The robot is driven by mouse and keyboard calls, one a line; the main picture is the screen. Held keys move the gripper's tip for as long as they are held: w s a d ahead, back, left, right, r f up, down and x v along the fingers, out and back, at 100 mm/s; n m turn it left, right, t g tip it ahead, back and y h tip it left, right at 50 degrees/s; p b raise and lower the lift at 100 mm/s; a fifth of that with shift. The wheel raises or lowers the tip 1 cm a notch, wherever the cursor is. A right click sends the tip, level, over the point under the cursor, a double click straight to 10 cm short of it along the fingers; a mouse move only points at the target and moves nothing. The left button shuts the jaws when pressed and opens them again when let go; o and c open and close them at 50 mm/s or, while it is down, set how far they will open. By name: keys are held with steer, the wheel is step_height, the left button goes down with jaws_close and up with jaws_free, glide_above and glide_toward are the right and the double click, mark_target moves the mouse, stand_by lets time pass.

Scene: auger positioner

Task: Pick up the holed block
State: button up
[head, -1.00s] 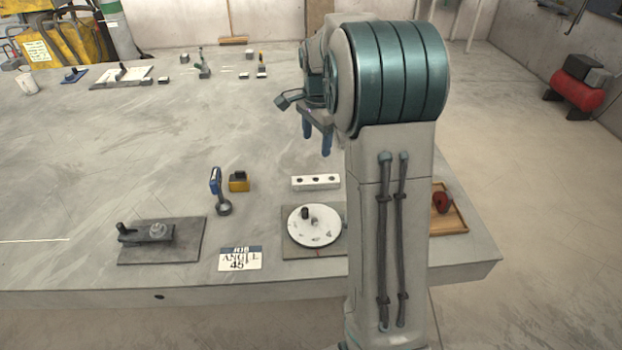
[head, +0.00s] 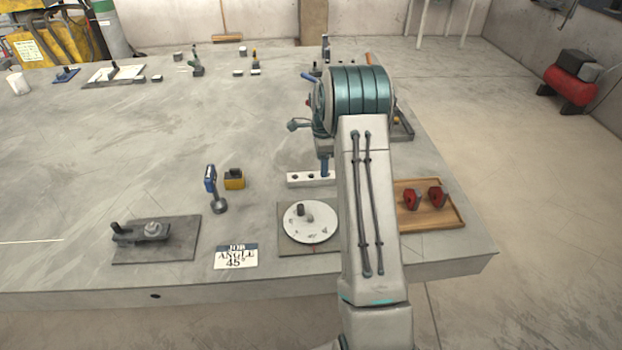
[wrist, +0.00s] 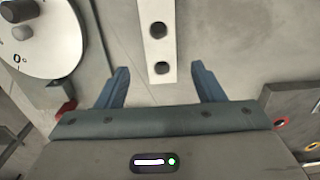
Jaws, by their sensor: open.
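The holed block (head: 308,179) is a white bar with dark round holes, lying on the bench behind the round white dial plate (head: 311,221). In the wrist view the block (wrist: 158,42) runs lengthwise from the top edge, with two holes showing; its far end is cut off by the frame. My gripper (wrist: 159,84) is open and empty, its two blue fingers apart on either side of the block's near end line. In the head view my gripper (head: 325,166) is over the block's right part, and my arm hides part of it. I cannot tell its exact height.
A wooden tray (head: 430,236) with red parts stands right of my arm. The dial plate stands in front of the block. A blue-handled tool (head: 211,184) and a yellow block (head: 234,179) stand to the left. A job card (head: 236,257) lies near the front edge. The bench's middle is clear.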

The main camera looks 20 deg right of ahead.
mark_target(311, 179)
steer(key=f, duration=0.2)
steer(key=d+f+p, duration=0.1)
steer(key=f, duration=0.1)
steer(key=shift+f, duration=0.35)
steer(key=shift+a+f, duration=0.1)
steer(key=shift+f, duration=0.4)
jaws_close()
steer(key=shift+r, duration=0.1)
